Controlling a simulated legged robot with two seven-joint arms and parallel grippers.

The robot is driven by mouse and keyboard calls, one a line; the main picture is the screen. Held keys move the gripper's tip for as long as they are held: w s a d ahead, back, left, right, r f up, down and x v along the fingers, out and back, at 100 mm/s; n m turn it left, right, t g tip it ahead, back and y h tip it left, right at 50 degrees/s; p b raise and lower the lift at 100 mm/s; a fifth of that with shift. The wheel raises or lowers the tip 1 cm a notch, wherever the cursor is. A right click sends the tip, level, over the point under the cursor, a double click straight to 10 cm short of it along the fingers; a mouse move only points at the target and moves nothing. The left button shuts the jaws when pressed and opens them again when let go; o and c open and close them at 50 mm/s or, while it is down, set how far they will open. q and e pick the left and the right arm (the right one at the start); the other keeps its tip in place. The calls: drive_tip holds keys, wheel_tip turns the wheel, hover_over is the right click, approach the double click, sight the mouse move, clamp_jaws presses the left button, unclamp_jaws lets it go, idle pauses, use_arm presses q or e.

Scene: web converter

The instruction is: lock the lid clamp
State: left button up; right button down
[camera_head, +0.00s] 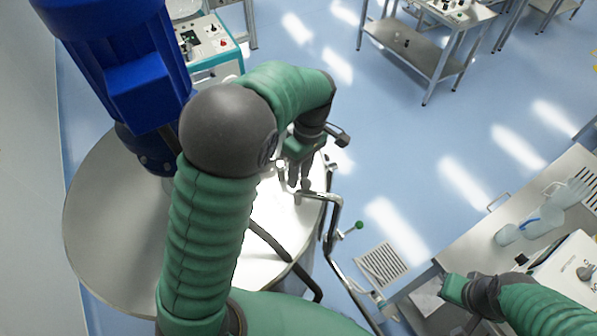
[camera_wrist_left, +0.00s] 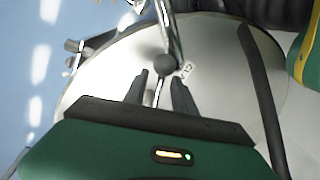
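The large round vessel lid (camera_head: 110,235) is pale metal. My left gripper (camera_head: 300,186) is over its right edge, pointing down. In the left wrist view a dark ball knob (camera_wrist_left: 166,63) on a thin metal rod, seemingly the clamp handle, lies just beyond the fingertips. My left gripper (camera_wrist_left: 160,78) is open there, with a finger on either side of the rod and a gap visible. I cannot tell whether either finger touches it. The clamp's base is not clear. My right gripper (camera_head: 452,291) is at the lower right, near the bench; its fingers are too unclear to judge.
A blue motor (camera_head: 135,75) stands on the vessel at the upper left. A bent metal pipe (camera_head: 331,225) runs beside the rim, close to my left gripper, near a green knob (camera_head: 359,225). A bench (camera_head: 480,232) is at the right. Open floor lies between.

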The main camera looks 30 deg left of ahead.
use_arm(q)
drive_tip(key=shift+w, duration=0.1)
drive_tip(key=shift+d+r, duration=0.1)
drive_tip(key=shift+r, duration=0.15)
drive_tip(key=w+r+p, duration=0.3)
drive_tip(key=r, duration=1.3)
drive_tip(key=shift+w+d, duration=0.2)
drive_tip(key=shift+d, duration=0.15)
